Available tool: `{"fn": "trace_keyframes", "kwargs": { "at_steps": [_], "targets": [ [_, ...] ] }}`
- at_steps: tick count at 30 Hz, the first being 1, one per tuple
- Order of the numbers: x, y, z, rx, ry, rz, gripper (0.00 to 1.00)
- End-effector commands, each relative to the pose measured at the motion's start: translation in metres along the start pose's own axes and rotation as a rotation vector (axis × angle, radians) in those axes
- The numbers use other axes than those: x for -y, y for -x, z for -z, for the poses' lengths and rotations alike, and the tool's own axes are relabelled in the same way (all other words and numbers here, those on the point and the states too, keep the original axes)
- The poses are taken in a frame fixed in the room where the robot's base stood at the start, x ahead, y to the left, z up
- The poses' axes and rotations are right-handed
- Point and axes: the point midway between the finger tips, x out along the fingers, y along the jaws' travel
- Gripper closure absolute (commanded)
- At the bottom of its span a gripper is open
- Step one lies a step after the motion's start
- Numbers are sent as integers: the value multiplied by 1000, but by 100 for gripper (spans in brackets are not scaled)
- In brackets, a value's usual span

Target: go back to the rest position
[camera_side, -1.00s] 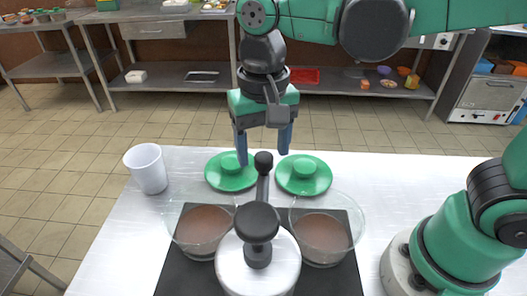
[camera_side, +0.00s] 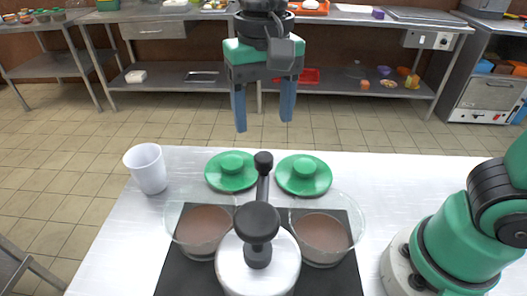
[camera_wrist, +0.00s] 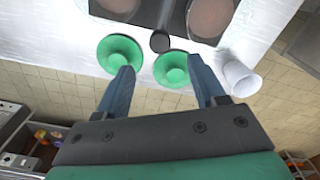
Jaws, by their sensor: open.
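My gripper (camera_side: 263,126) hangs fingers-down above the far edge of the white table (camera_side: 400,180). Its two blue fingers are apart with nothing between them. Below it, two green lids (camera_side: 231,171) (camera_side: 303,175) lie side by side on the table near its far edge. Both lids also show in the wrist view, past the fingertips (camera_wrist: 168,90). Two glass pots (camera_side: 205,228) (camera_side: 321,238) with brown contents stand on a black mat (camera_side: 187,280), uncovered. I cannot tell whether the gripper is at its rest position.
A white cup (camera_side: 148,168) stands at the table's left. Steel shelves (camera_side: 350,75) stand at the back. The air around my gripper is clear.

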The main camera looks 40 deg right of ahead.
Motion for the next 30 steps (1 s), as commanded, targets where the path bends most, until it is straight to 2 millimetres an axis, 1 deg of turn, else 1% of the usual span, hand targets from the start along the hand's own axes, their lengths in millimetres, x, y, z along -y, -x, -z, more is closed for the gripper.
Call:
{"fn": "trace_keyframes", "kwargs": {
  "at_steps": [2, 5, 10, 12, 15, 18, 20, 30],
  "targets": [
    [-4, -2, 2, -14, 7, 13, 37],
    [-20, -13, 11, -81, 48, 64, 37],
    [-62, -42, 29, -314, 177, 146, 37],
    [-77, -53, 34, -414, 228, 149, 37],
    [-95, -65, 38, -527, 286, 132, 37],
    [-104, -72, 41, -594, 322, 114, 37],
    [-106, -73, 41, -611, 332, 108, 37],
    [-106, -73, 42, -615, 338, 107, 37]
  ]
}}
